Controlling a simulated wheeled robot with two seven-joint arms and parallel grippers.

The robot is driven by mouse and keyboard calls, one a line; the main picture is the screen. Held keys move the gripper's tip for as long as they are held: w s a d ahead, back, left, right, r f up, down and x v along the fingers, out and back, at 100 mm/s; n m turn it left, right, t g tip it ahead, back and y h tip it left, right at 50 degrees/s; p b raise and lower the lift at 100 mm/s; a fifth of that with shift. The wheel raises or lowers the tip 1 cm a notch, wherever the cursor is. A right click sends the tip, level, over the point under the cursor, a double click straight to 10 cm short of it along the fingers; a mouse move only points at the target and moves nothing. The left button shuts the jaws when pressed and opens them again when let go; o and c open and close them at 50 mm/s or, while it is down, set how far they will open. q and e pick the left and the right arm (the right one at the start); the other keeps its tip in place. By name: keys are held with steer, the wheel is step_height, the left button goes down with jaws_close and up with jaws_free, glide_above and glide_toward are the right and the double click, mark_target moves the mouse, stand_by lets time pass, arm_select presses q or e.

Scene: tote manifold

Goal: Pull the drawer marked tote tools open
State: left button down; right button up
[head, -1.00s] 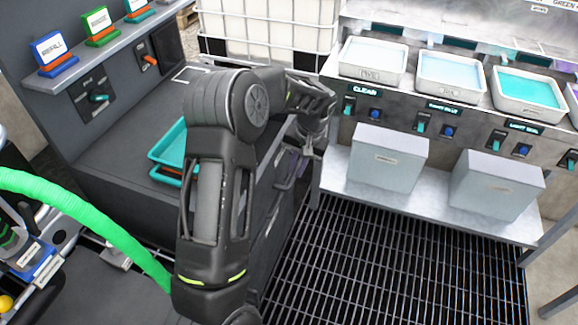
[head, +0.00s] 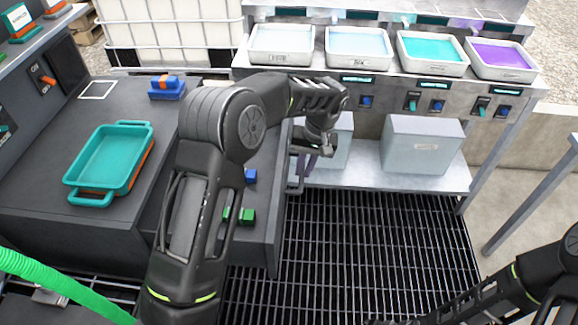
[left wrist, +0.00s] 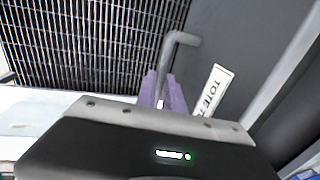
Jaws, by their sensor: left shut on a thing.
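The dark grey drawer (head: 274,225) stands pulled out from the right side of the dark cabinet, and its inside shows. Its label (left wrist: 215,90) in the left wrist view reads "TOTE T", with the rest hidden. My left gripper (head: 303,164) is at the drawer's front. In the left wrist view its purple fingers (left wrist: 162,92) are closed around the grey bar handle (left wrist: 183,39). A blue block (head: 250,176) and a green block (head: 246,216) lie in the drawer, partly covered by my left arm. My right arm enters at the lower right; its gripper is not visible.
A teal tray (head: 112,165) and a blue-orange block (head: 167,88) sit on the cabinet top. A bench (head: 400,180) with liquid trays above and grey boxes (head: 422,145) below stands at the back. Open floor grating (head: 370,240) lies right of the drawer.

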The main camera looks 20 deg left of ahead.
arm_select(q)
steer(key=shift+w+d, duration=0.1)
steer(key=shift+d, duration=0.1)
steer(key=c, duration=1.5)
jaws_free()
steer(key=shift+o, duration=0.2)
steer(key=shift+r, duration=0.1)
step_height(320, 180, up, 8)
steer(key=d, duration=0.1)
steer(key=shift+w+d+f, duration=0.2)
steer(key=shift+f, duration=0.05)
